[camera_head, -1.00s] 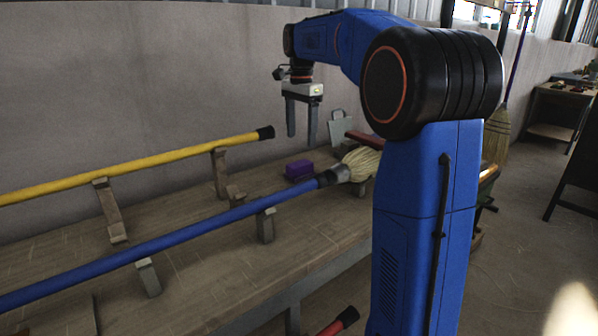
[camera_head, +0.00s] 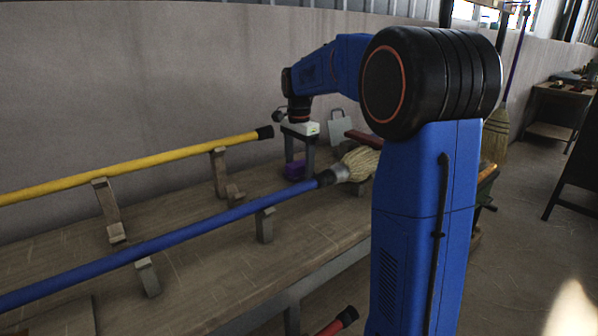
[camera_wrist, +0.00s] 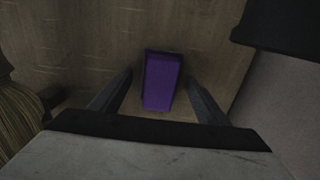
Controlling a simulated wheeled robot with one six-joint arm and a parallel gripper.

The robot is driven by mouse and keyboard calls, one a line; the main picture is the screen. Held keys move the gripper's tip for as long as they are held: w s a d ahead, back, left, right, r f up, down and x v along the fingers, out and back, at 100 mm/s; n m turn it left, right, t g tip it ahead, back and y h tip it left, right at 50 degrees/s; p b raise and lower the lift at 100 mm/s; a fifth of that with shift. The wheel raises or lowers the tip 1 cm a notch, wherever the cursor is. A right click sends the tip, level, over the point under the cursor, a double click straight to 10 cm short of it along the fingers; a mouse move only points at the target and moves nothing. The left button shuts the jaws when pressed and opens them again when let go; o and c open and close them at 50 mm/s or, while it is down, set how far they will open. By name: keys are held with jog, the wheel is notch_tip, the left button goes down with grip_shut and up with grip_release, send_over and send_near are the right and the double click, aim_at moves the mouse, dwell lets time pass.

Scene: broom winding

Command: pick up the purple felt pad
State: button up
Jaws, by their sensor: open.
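The purple felt pad (camera_head: 293,171) lies on the wooden bench, partly hidden behind a gripper finger in the head view. In the wrist view the pad (camera_wrist: 161,82) shows as a purple block between the two fingers. My gripper (camera_head: 299,168) points down over the pad with a finger to each side. In the wrist view my gripper (camera_wrist: 160,90) is open, with a gap between each finger and the pad. I cannot tell how far the fingertips are above the bench.
A blue broom handle (camera_head: 190,238) with a straw head (camera_head: 360,163) lies on wooden supports in front of the pad. A yellow pole (camera_head: 130,167) lies behind on the left. A grey upright plate (camera_head: 340,128) stands behind the gripper, near the wall. The bench (camera_head: 215,275) has bare room in front.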

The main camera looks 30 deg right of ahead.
aim_at(299, 163)
jog(key=c, duration=1.2)
notch_tip(299, 163, up, 18)
jog(key=o, duration=0.3)
jog(key=shift+c, duration=0.7)
